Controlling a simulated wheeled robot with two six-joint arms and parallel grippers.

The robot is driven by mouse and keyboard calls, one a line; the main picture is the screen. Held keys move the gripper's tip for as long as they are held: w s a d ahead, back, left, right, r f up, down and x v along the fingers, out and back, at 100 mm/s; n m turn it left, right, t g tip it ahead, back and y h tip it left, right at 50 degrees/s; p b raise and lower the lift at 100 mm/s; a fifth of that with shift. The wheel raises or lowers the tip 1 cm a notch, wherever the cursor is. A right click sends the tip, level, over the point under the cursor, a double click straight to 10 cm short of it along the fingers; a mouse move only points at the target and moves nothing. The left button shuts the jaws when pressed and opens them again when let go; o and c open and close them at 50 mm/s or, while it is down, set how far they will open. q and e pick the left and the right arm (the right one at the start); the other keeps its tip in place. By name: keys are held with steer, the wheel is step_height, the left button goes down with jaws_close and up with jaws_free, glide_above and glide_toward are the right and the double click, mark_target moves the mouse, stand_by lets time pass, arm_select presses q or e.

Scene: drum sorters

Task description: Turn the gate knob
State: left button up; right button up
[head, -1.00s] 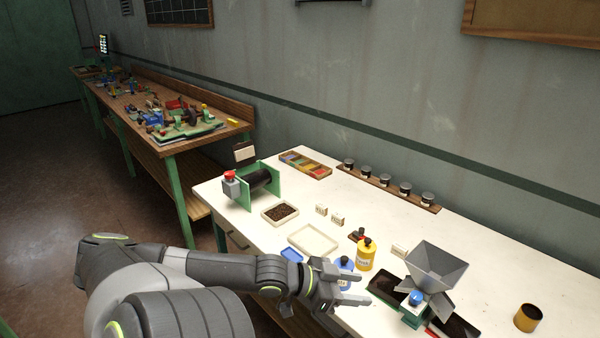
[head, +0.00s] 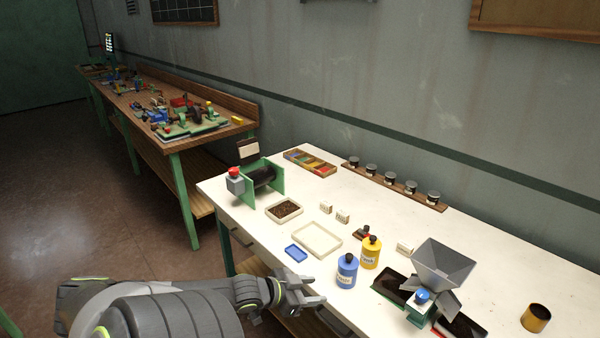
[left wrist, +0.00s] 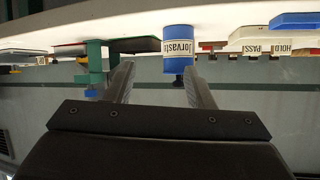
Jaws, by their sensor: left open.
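The hopper device (head: 444,262) stands at the right of the white table. Its blue gate knob (head: 423,296) faces the front, above a green base. In the left wrist view, which is upside down, the blue knob (left wrist: 92,92) shows left of the fingers. My left gripper (head: 316,294) is open and empty at the table's front edge, left of the knob and apart from it. Its spread fingers show in the left wrist view (left wrist: 160,88). My right gripper is not in view.
A blue bottle (head: 347,271) and a yellow bottle (head: 371,253) stand between my left gripper and the hopper. Dark trays (head: 396,289) flank the hopper base. A brass cup (head: 535,318) stands at the far right. An empty cream tray (head: 318,239) lies behind the gripper.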

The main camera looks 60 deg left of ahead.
arm_select(q)
steer(key=shift+s+a+f+n+y, duration=0.15)
steer(key=shift+s+a+f+y, duration=0.1)
steer(key=shift+a+f, duration=0.3)
steer(key=shift+s+a+f+n+y, duration=0.15)
steer(key=shift+s+a+f, duration=0.15)
steer(key=shift+f, duration=0.4)
